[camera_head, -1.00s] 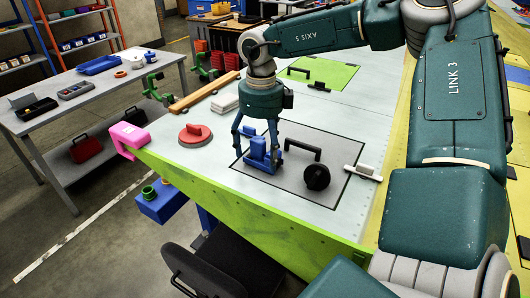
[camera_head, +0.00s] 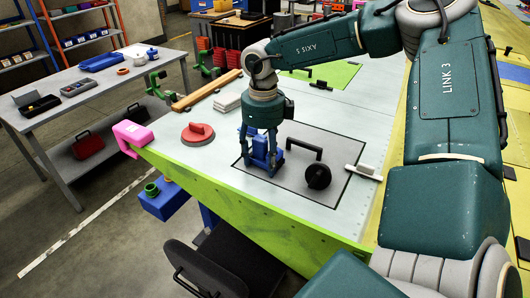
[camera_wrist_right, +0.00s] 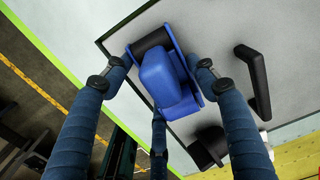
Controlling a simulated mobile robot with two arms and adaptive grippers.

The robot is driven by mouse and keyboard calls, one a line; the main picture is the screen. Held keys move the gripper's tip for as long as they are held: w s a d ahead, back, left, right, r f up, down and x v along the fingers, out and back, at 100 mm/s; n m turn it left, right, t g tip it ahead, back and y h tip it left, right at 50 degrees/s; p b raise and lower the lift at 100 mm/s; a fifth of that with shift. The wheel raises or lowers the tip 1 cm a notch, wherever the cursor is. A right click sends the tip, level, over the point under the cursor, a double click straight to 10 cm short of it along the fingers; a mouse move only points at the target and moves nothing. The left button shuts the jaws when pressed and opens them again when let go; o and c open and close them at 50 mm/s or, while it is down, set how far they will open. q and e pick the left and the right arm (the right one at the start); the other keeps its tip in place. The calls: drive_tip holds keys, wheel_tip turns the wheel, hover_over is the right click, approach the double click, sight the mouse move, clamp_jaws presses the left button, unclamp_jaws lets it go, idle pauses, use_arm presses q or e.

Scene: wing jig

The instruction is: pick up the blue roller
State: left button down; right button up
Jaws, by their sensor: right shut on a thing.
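The blue roller (camera_head: 263,150) stands on a grey, black-edged panel on the pale wing surface. My right gripper (camera_head: 260,168) comes down over it from above, and its dark blue fingers are shut on it. In the right wrist view the blue roller (camera_wrist_right: 165,80) lies between the fingers of my right gripper (camera_wrist_right: 160,85), with its dark cylinder at the upper end. The fingers hide part of the roller in the head view. I see no clear gap between the roller and the panel. My left gripper is not in view.
A black handle (camera_head: 305,147) and a round black knob (camera_head: 318,176) are just right of the roller. A white-and-black tool (camera_head: 363,172) lies farther right. A red round item (camera_head: 197,133) and a pink clamp (camera_head: 130,136) are to the left. Bare wing surface lies between.

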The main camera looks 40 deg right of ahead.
sight(263, 144)
drive_tip(key=shift+r, duration=0.45)
wheel_tip(263, 144, up, 19)
drive_tip(key=b, duration=0.3)
drive_tip(key=shift+r, duration=0.1)
drive_tip(key=o, duration=0.8)
drive_tip(key=shift+c, duration=0.2)
drive_tip(key=c, duration=0.5)
